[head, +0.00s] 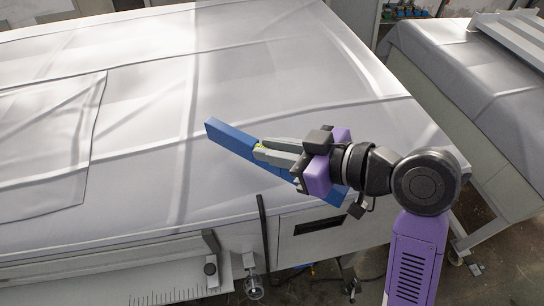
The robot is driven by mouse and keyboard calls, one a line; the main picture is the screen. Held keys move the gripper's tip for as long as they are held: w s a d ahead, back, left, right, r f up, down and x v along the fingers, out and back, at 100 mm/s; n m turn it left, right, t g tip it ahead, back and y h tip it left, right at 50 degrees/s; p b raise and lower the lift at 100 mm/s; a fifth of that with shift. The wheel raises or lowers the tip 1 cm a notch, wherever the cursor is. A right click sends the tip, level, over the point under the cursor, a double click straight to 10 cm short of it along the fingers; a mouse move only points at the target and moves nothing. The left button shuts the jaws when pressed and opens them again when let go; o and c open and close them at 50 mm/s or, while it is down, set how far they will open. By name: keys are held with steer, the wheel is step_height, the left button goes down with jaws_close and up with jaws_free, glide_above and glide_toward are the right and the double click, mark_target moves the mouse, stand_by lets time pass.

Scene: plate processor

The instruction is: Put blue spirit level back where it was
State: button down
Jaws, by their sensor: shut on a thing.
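The blue spirit level (232,140) is a long blue bar in the head view, slanting from upper left to lower right. My gripper (262,152) is shut on it near its middle. Part of the level is hidden behind the fingers, and its other end shows below my wrist. The level appears over the front right part of the large grey covered surface (150,150). I cannot tell whether it touches the cover.
A second covered unit (450,70) stands at the right, with a gap of floor between. A black upright bar (264,240) and a ruler-marked ledge (165,292) with a black lever (210,255) are at the front edge. The cover's middle is clear.

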steer(key=shift+f, duration=1.4)
steer(key=shift+f, duration=0.1)
steer(key=c, duration=1.4)
jaws_free()
steer(key=shift+o, duration=0.2)
steer(key=b+v, duration=0.1)
steer(key=v, duration=1.1)
